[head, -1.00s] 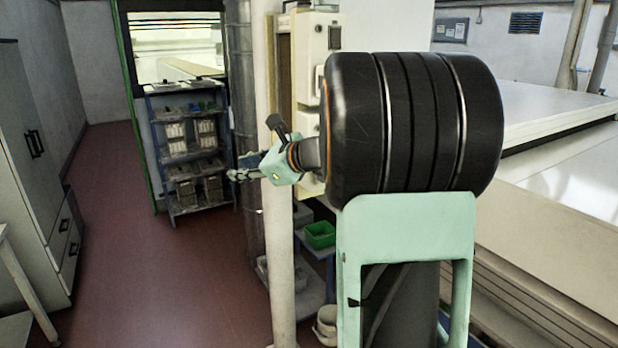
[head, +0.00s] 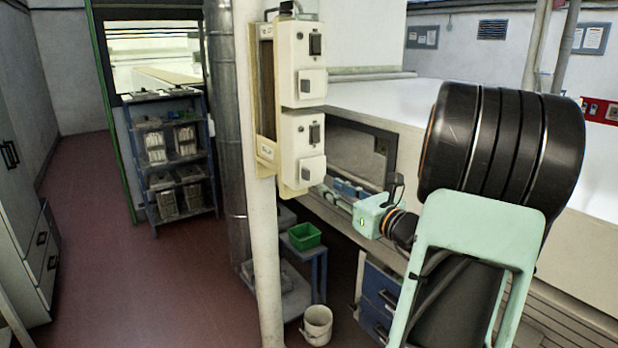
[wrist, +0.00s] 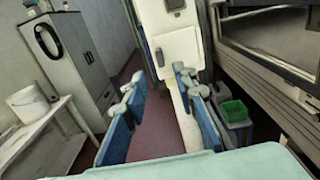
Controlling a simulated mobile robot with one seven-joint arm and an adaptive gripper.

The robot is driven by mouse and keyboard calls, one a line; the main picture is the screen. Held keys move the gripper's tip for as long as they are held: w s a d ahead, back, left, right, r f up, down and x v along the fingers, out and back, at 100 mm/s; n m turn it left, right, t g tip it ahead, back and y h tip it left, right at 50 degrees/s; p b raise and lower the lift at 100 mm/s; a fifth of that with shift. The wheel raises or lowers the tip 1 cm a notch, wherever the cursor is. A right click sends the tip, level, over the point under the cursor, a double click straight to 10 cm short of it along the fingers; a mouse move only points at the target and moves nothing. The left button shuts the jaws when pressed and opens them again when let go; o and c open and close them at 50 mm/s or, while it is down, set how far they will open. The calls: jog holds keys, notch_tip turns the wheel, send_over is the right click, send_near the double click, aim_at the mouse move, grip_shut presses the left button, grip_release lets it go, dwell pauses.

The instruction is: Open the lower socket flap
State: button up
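Two cream socket boxes are stacked on a post. The upper box has a similar flap (head: 312,84), also looking shut. My gripper (head: 328,190) is just right of and slightly below the lower flap in the head view, with its fingers toward the post; I cannot tell the depth gap. In the wrist view my gripper (wrist: 158,84) is open and empty, its blue fingers apart. A pale box front (wrist: 177,48) shows beyond the fingers.
The cream post (head: 268,250) stands below the boxes. A blue stand with a green bin (head: 304,236) and a white bucket (head: 317,325) are low beside it. The tunnel side (head: 395,125) is behind my arm. Red floor (head: 150,285) is open at left.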

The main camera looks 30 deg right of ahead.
aim_at(309, 175)
jog(key=w+p, duration=0.1)
jog(key=w, duration=0.9)
jog(key=shift+w, duration=0.2)
jog(key=shift+c, duration=0.4)
grip_shut()
